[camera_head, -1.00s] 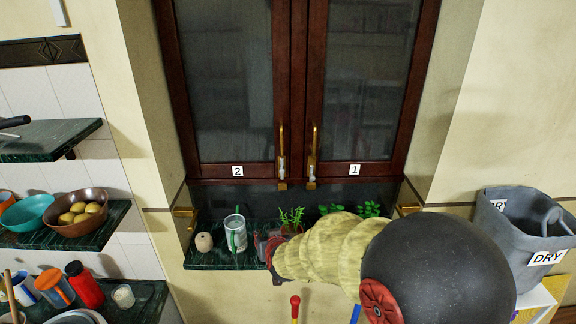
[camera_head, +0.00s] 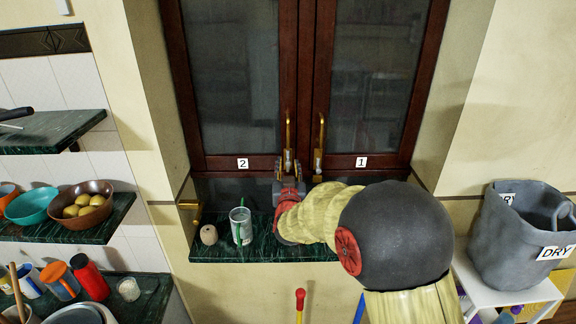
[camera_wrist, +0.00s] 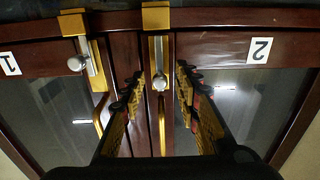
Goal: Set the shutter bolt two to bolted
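Shutter two (camera_head: 235,80) is the left dark wooden glazed shutter, labelled 2, and looks closed. Its bolt (camera_head: 288,156) is a small metal slide at the lower inner corner, below a brass handle (camera_head: 288,130); my gripper partly hides it. In the upside-down wrist view the bolt two knob (camera_wrist: 159,82) is in the middle, below a brass catch (camera_wrist: 156,20). My gripper (camera_head: 288,171) is open, one finger on each side of the bolt. It also shows in the wrist view (camera_wrist: 158,90). I cannot tell whether a finger touches the knob.
Shutter one (camera_head: 375,80) with its own bolt (camera_head: 318,160) is close on the right. A grey DRY bin (camera_head: 520,240) stands at the right.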

